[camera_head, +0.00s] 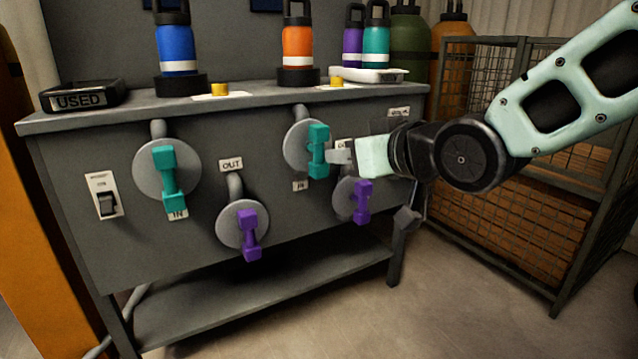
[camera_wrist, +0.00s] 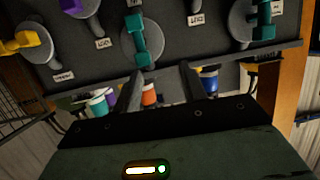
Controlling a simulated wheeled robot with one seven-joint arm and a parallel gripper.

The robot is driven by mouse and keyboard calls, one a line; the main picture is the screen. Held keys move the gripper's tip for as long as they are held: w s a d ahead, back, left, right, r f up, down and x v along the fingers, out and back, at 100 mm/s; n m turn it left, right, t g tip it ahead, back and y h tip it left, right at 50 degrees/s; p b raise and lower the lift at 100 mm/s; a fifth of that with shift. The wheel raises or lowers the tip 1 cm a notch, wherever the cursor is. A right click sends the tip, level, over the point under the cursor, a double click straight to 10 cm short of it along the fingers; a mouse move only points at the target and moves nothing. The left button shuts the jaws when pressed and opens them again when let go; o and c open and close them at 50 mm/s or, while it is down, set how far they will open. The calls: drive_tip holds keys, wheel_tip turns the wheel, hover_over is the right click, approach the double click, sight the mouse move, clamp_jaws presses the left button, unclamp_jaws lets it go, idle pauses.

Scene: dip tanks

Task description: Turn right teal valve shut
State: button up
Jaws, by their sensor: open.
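The right teal valve (camera_head: 318,151) is on the front panel, its handle close to upright over a round grey plate. It also shows in the wrist view (camera_wrist: 137,40), where the panel appears upside down. My gripper (camera_head: 340,153) is just right of this handle, its fingers pointing at it. In the wrist view my gripper (camera_wrist: 160,75) is open and empty, with the teal handle a little beyond the fingertips, nearer the left finger. I cannot tell whether a finger touches it. The left teal valve (camera_head: 167,178) has a near-upright handle, farther left.
Purple valves (camera_head: 249,234) (camera_head: 362,201) sit lower on the panel. A yellow valve (camera_wrist: 18,42) shows in the wrist view. Bottles, including an orange one (camera_head: 297,50), and a tray marked USED (camera_head: 82,97) stand on top. A wire cage (camera_head: 520,180) stands right.

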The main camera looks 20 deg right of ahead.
wheel_tip(320, 180, down, 4)
drive_tip(key=w+d+t+b, duration=0.1)
drive_tip(key=d+t+b, duration=0.2)
drive_tip(key=b, duration=0.4)
drive_tip(key=p, duration=1.4)
approach(322, 148)
drive_tip(key=x, duration=0.2)
drive_tip(key=shift+m+t, duration=0.4)
drive_tip(key=b+x, duration=0.1)
drive_tip(key=x, duration=0.7)
drive_tip(key=shift+a+f+b, duration=0.1)
drive_tip(key=shift+f+b, duration=0.1)
drive_tip(key=shift+b, duration=0.15)
drive_tip(key=shift+w+a+r, duration=0.1)
drive_tip(key=shift+w, duration=0.45)
clamp_jaws()
